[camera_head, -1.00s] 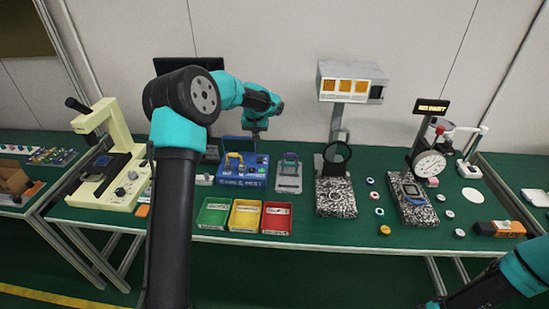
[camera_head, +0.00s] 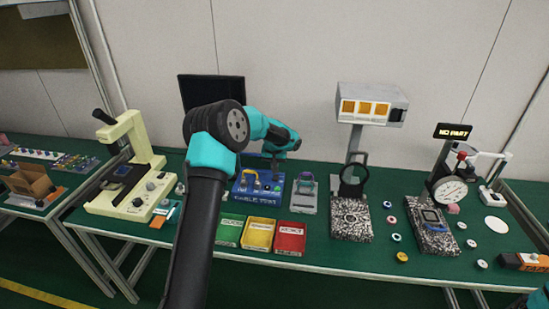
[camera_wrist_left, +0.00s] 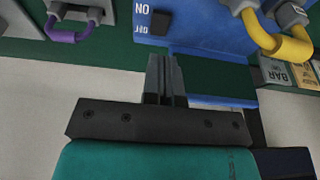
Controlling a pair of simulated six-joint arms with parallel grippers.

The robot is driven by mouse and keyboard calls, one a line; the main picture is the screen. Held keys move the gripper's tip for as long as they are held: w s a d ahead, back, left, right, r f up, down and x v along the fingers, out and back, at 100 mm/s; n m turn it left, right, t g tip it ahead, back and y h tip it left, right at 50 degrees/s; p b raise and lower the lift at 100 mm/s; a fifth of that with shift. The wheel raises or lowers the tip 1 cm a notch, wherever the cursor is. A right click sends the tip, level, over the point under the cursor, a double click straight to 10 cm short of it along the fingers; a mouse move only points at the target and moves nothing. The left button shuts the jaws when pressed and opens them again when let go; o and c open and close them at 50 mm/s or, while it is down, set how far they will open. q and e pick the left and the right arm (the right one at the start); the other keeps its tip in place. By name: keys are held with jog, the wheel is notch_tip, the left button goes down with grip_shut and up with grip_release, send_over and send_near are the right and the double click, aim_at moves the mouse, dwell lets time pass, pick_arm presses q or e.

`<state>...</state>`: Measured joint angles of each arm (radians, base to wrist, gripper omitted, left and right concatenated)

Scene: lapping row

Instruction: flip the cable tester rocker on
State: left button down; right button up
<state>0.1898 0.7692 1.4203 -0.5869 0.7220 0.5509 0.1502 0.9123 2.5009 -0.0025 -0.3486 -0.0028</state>
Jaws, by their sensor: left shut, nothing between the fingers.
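The cable tester (camera_head: 243,199) is a blue box with a yellow cable loop, near the table's middle. In the left wrist view its blue face (camera_wrist_left: 205,30) shows upside-down ON and OFF marks beside a small black rocker (camera_wrist_left: 160,22). I cannot tell clearly which way the rocker is tilted. My left gripper (camera_head: 275,174) is above the tester's right part, pointing down. In the left wrist view its fingers (camera_wrist_left: 165,62) are shut and empty, just short of the rocker, with a visible gap in the picture. My right gripper is out of view.
A grey fixture with a purple cable (camera_head: 304,196) stands right of the tester. Green, yellow and red trays (camera_head: 290,237) lie in front. A magnifier stand (camera_head: 352,220) is further right, a cream microscope (camera_head: 125,190) left. A dark monitor (camera_head: 200,92) stands behind.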

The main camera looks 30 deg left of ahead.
aim_at(275, 179)
pick_arm(q)
jog(key=x, duration=0.2)
jog(key=s+x, duration=0.1)
jog(key=x, duration=0.2)
jog(key=shift+d+f, duration=0.15)
jog(key=shift+f, duration=0.65)
jog(key=shift+s+d+f, duration=0.1)
jog(key=shift+s+f, duration=0.05)
jog(key=shift+f, duration=0.25)
jog(key=shift+v, duration=0.8)
jog(key=shift+r, duration=0.15)
